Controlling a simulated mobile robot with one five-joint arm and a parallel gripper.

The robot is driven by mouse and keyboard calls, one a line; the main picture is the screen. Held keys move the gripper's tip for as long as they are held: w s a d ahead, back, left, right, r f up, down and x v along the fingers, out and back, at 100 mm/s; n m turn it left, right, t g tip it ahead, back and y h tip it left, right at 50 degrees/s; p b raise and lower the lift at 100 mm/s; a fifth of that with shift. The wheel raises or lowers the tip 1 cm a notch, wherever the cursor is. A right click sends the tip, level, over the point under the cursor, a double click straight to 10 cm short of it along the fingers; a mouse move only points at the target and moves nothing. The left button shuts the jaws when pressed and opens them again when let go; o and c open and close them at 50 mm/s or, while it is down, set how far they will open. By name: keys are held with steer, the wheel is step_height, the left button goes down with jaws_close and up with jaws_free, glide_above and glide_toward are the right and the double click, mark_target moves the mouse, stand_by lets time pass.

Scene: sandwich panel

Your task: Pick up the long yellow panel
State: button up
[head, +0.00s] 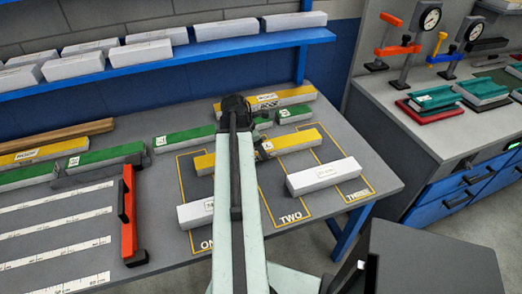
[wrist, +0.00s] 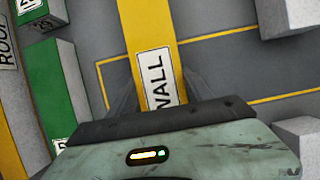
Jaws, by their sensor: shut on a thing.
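A long yellow panel marked WALL (head: 291,142) lies across the outlined areas ONE and TWO on the grey bench, its middle hidden behind my arm. It also shows in the wrist view (wrist: 148,30), running up from between my fingers. My gripper (wrist: 158,88) is shut on this panel, one dark finger on each side of it. In the head view my arm hides most of the gripper. I cannot tell whether the panel is clear of the bench. Another yellow panel, marked ROOF (head: 290,97), lies farther back.
Green panels (head: 184,137) lie behind the areas. White blocks (head: 323,177) (head: 195,214) lie in front of the yellow panel, to the right and left. A red-orange handle-like bar (head: 128,215) stands at left. A blue shelf (head: 190,62) with white blocks hangs above the back.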

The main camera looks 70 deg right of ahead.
step_height(320, 180, up, 10)
steer(key=p, duration=1)
steer(key=shift+r, duration=0.25)
